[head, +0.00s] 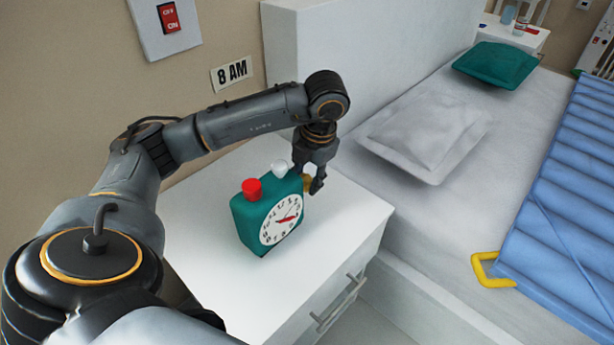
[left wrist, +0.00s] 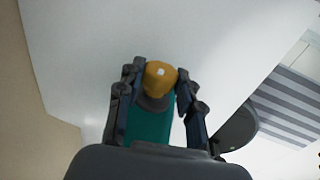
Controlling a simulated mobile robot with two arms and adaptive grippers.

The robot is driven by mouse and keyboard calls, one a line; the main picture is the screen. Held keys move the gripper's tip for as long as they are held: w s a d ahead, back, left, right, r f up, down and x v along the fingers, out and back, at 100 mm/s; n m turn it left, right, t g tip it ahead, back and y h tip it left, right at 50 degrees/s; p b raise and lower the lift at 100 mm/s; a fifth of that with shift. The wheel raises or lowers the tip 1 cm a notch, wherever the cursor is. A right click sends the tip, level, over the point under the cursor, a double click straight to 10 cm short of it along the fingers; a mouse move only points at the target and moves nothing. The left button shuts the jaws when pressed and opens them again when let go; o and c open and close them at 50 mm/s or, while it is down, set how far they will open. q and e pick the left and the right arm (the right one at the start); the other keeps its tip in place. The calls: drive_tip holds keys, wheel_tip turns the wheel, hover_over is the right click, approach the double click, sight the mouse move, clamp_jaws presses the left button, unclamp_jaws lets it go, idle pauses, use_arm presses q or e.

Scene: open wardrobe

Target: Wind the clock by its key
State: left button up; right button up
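The clock (head: 249,223) is a green box with a white round face (head: 281,219), red hands, and a red button and a white button on top. It stands upright on a white cabinet. Its yellow key (head: 307,183) is at the clock's right side in the head view. My left gripper (head: 309,187) points down there with a finger on each side of the key. In the left wrist view the key (left wrist: 160,77) sits between the fingertips (left wrist: 160,80), with little or no gap, above the green clock body (left wrist: 150,126). My right gripper is not in view.
The white cabinet (head: 205,250) has free top around the clock. A bed with a grey pillow (head: 422,133), a green pillow (head: 496,64) and a blue cover (head: 570,200) stands right. An "8 AM" sign (head: 232,74) and a red switch (head: 168,17) are on the wall.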

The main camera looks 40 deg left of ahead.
use_arm(q)
drive_tip(key=shift+c, duration=1.3)
drive_tip(key=shift+a+h, duration=0.1)
drive_tip(key=shift+h, duration=0.2)
drive_tip(key=h, duration=0.2)
drive_tip(key=shift+a+h, duration=0.25)
drive_tip(key=shift+h, duration=0.15)
drive_tip(key=shift+a+g+h, duration=0.2)
drive_tip(key=shift+g+h, duration=0.1)
drive_tip(key=shift+h, duration=1.4)
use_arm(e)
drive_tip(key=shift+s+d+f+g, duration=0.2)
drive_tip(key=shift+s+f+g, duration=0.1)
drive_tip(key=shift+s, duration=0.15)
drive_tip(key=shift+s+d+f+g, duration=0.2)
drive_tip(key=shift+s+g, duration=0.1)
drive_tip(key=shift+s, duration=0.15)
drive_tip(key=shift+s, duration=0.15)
use_arm(q)
drive_tip(key=o, duration=1.2)
